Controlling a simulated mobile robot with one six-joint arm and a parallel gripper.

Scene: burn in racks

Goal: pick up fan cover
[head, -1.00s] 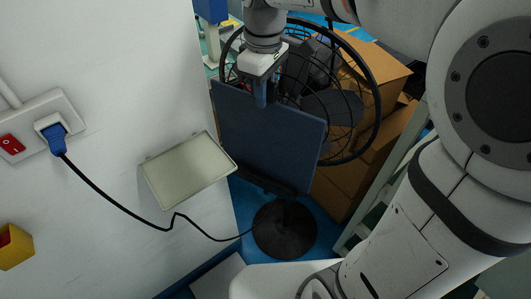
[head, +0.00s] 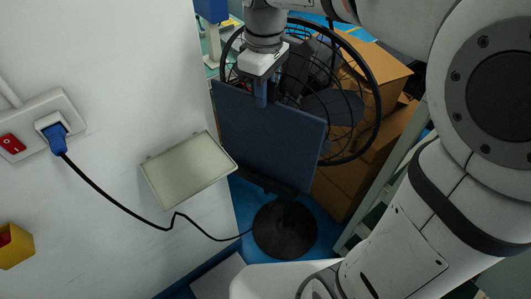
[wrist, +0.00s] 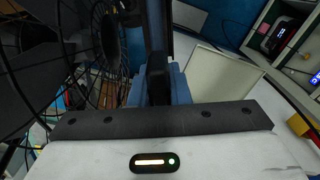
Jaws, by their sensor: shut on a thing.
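The fan cover, a dark blue flat square panel (head: 268,140), stands upright and slightly tilted in front of a black round wire-cage fan (head: 372,75). My gripper (head: 262,98) comes down from above and is shut on the panel's upper edge, left of its middle. In the wrist view my gripper (wrist: 158,75) has its blue fingers closed around the panel, which shows nearly edge-on. The fan's wire cage (wrist: 95,20) is to its left there. The panel hides much of the fan and its stand.
The fan's round black base (head: 285,232) is on the blue floor. A pale tray-like panel (head: 188,172) is against the white wall, with a black cable (head: 120,203) running from a blue plug (head: 53,133). Cardboard boxes (head: 385,75) stand behind the fan.

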